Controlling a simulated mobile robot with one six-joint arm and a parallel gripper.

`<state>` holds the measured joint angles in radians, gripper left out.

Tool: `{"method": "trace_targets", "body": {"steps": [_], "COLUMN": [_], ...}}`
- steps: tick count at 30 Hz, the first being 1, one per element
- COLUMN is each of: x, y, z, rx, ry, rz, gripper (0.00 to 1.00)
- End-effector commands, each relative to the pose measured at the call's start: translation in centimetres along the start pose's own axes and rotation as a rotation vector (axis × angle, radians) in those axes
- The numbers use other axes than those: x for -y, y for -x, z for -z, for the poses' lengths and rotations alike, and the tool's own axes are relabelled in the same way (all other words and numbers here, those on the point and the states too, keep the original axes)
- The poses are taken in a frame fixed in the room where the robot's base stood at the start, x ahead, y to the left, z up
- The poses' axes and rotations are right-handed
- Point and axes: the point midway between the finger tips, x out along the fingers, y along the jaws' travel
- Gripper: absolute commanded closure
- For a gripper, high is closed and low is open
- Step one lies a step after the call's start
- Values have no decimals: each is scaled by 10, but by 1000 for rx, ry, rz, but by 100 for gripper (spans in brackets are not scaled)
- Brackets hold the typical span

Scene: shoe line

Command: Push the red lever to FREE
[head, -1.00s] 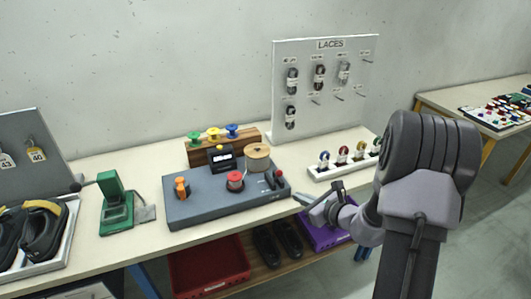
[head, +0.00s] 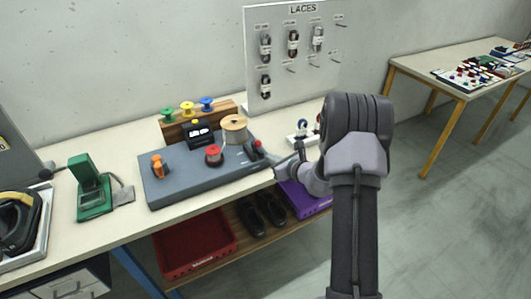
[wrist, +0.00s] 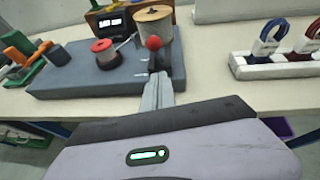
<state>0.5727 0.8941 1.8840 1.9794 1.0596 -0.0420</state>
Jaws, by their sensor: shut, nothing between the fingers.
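The red lever is a red ball knob on a dark stem at the right end of a grey box (head: 185,183). Its knob (head: 257,144) shows in the head view, and the red knob (wrist: 153,43) is also in the wrist view, just beyond my fingers. My gripper (wrist: 160,76) is shut and empty, with its tips close in front of the lever's stem. I cannot tell whether they touch it. In the head view my gripper (head: 273,159) reaches the box's right end from the right. No FREE marking is readable.
The box also carries an orange knob (head: 158,165), a red spool (head: 214,155), a tan spool (head: 234,128) and a small black display (head: 199,134). A white lace rack (wrist: 285,66) stands to the right. A green tool (head: 92,190) stands to the left.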

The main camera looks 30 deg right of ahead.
Motion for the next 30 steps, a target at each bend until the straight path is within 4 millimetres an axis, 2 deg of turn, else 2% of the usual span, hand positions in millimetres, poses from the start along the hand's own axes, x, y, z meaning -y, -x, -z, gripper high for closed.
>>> {"method": "trace_targets", "body": {"steps": [3,9,30], "x": [0,0,0], "y": [-16,-29,-24], "z": [-13,-27,-35], "rx": [3,1,-56], "ry": [1,0,-7], "rz": [0,0,-5], "gripper": [100,100,100]}}
